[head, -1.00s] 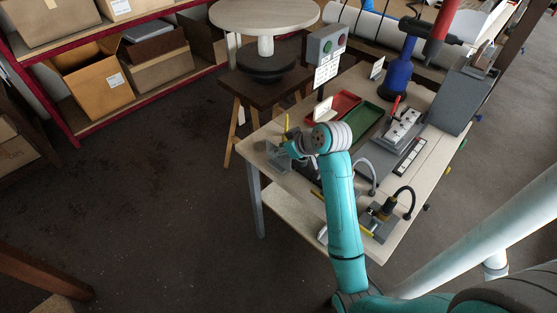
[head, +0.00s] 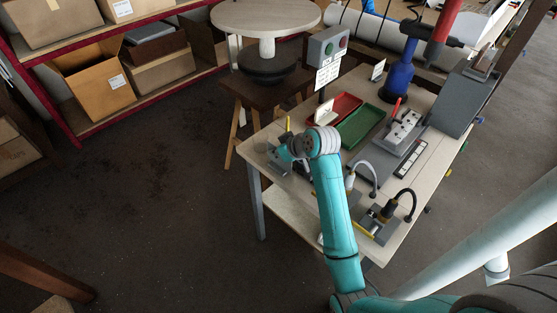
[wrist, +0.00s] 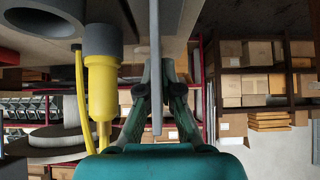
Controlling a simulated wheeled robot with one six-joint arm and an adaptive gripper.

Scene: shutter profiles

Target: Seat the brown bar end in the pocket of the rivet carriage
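In the wrist view my gripper's dark fingers (wrist: 164,75) point away from the camera. A thin grey strip (wrist: 155,50) runs upright across the fingers; whether they grip it is unclear. A yellow cylinder with a dark cap (wrist: 103,80) and a yellow hose stands left of the fingers, apart from them. I cannot make out a brown bar end or its pocket; my wrist hides part of that corner in the head view.
The workbench (head: 425,165) also bears a red tray (head: 347,104), a green tray (head: 361,126), a blue stand (head: 399,75) and a fixture with a black hose (head: 380,222). A signal box (head: 327,46) stands behind. Open floor (head: 150,190) lies left of the bench.

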